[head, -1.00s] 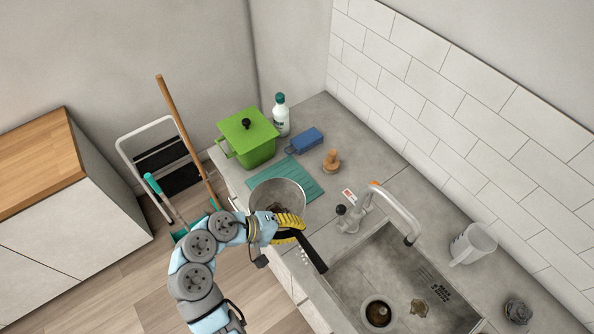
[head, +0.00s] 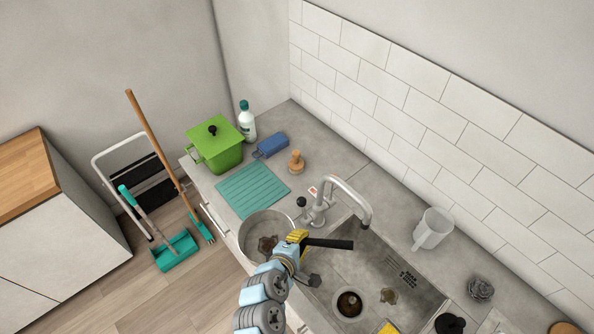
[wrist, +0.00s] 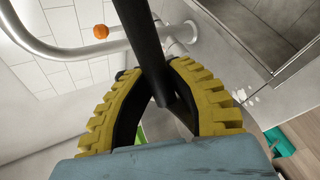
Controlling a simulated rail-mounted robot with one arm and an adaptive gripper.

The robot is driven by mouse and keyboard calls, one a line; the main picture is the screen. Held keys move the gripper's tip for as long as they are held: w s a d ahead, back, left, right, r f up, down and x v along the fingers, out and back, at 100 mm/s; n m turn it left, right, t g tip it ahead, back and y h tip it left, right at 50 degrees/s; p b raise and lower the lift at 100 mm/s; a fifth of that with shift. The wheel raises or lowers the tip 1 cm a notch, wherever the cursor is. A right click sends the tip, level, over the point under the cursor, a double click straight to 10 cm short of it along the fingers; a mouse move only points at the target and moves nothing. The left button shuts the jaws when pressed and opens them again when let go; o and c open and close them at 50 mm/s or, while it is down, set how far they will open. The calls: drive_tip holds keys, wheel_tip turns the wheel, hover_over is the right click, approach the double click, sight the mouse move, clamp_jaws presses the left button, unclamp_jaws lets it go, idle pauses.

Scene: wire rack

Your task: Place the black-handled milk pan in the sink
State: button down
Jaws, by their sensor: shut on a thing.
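The milk pan (head: 258,222) is a grey metal pan with brown residue inside and a black handle (head: 330,243). My gripper (head: 298,237) is shut on the black handle, close to the pan body. In the wrist view the black handle (wrist: 142,35) runs between the yellow finger pads of my gripper (wrist: 165,90). In the head view the pan body is left of the sink, over the counter's front edge, and the handle reaches over the sink. The sink (head: 385,255) is a grey basin with a drain and brown stains. I cannot tell the pan's exact height.
The tap (head: 345,197) arches over the sink's back left, near the handle. A teal mat (head: 252,188), a green pot (head: 215,148), a bottle (head: 247,122), a blue sponge (head: 271,145) and a wooden brush (head: 296,162) stand left. A white jug (head: 433,228) and steel scourer (head: 481,288) are right.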

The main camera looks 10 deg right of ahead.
drive_tip(key=shift+d+r+n+t+y, duration=0.15)
drive_tip(key=shift+d+n+t+y, duration=0.15)
drive_tip(key=shift+n+y, duration=0.15)
drive_tip(key=n+y, duration=0.1)
drive_tip(key=n, duration=0.1)
drive_tip(key=r+n+t+y, duration=0.1)
drive_tip(key=shift+w+a+y, duration=0.1)
drive_tip(key=shift+a+y, duration=0.15)
drive_tip(key=shift+y, duration=0.1)
drive_tip(key=shift+s+r+n+y, duration=0.1)
drive_tip(key=shift+s+n+y, duration=0.1)
drive_tip(key=shift+n+y, duration=0.5)
drive_tip(key=shift+s+d+n+y, duration=0.15)
drive_tip(key=shift+s+n+y, duration=0.35)
drive_tip(key=shift+n+y, duration=0.2)
